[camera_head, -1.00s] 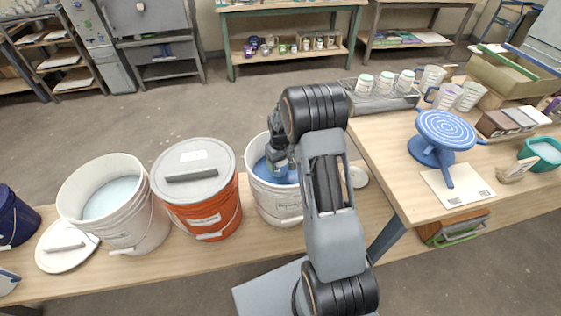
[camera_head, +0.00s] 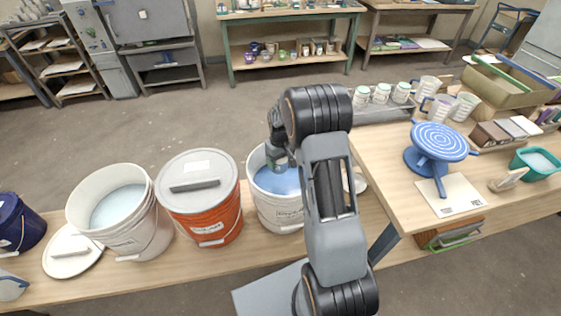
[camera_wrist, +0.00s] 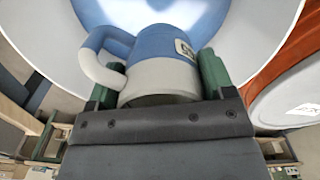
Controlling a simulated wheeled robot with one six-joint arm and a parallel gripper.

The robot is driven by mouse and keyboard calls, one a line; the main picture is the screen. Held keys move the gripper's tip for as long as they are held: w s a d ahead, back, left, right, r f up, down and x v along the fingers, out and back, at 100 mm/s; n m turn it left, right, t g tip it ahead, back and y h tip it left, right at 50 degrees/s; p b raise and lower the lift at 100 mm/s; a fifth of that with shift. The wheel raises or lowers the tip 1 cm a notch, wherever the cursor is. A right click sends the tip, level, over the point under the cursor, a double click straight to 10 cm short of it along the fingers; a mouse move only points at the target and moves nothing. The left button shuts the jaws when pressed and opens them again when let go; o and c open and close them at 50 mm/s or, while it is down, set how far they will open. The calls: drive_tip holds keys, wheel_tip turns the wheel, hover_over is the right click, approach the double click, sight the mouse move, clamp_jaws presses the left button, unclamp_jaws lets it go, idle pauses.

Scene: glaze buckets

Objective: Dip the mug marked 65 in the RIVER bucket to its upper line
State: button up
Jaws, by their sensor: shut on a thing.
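My gripper (camera_wrist: 158,88) is shut on a mug (camera_wrist: 160,78), with green fingers on both sides of it. In the wrist view the mug's near part is bare grey-white and its far part is blue. Its handle points left. A small tag on its side is too oblique to read for certain. Beyond it lie blue glaze and the white inner wall of a bucket. In the head view my gripper (camera_head: 279,157) is at the white bucket (camera_head: 280,212) with blue glaze; that bucket's label is too small to read. I cannot tell whether the mug's rim touches the glaze.
A lidded orange bucket (camera_head: 215,218) stands close on the left. Further left are a white bucket (camera_head: 150,228) with pale glaze, a loose lid (camera_head: 72,262) and a dark blue bucket (camera_head: 20,225). A table with a blue stand (camera_head: 438,142) and several cups is on the right.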

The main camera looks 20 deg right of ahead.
wheel_tip(320, 180, up, 8)
drive_tip(key=p, duration=0.4)
drive_tip(key=shift+r+p, duration=0.2)
drive_tip(key=shift+p, duration=0.15)
